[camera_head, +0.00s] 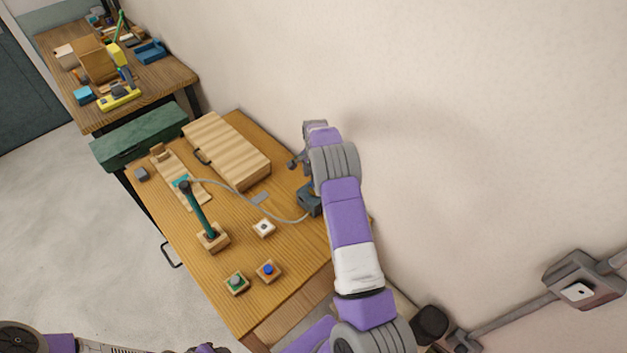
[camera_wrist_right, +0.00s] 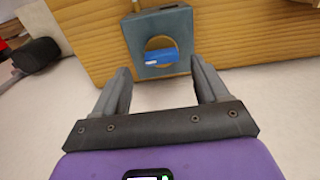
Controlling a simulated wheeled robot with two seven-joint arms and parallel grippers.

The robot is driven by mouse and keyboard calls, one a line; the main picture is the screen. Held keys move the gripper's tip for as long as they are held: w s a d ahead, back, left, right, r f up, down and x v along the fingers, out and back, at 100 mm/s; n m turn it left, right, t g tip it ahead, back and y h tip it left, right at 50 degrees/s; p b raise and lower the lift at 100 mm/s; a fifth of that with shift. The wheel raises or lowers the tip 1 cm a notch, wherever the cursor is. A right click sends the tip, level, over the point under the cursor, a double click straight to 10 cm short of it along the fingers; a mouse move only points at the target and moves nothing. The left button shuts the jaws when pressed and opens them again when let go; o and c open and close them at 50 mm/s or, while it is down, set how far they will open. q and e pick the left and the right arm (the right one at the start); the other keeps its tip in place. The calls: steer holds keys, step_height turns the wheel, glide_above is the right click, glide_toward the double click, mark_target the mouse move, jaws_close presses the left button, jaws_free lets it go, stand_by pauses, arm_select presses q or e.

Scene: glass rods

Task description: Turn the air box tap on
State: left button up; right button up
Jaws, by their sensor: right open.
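In the right wrist view, the air box (camera_wrist_right: 133,33) is a grey-blue block with a round opening. A blue tap piece (camera_wrist_right: 162,57) lies across the opening, roughly level in the picture. My right gripper (camera_wrist_right: 160,70) is open, its fingers pointing toward the box, with nothing held between them. In the head view, the dark grey-blue box (camera_head: 309,203) stands at the table's wall-side edge, partly hidden by my right arm; its tap cannot be made out there. My left gripper is not clearly in view.
A pale hose runs from the box across the wooden table (camera_head: 225,303). The wall is close behind my right arm.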

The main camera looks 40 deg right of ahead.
steer(key=shift+w+f, duration=0.1)
steer(key=shift+f, duration=1.65)
steer(key=shift+c, duration=0.2)
steer(key=c, duration=1)
steer(key=shift+c, duration=0.2)
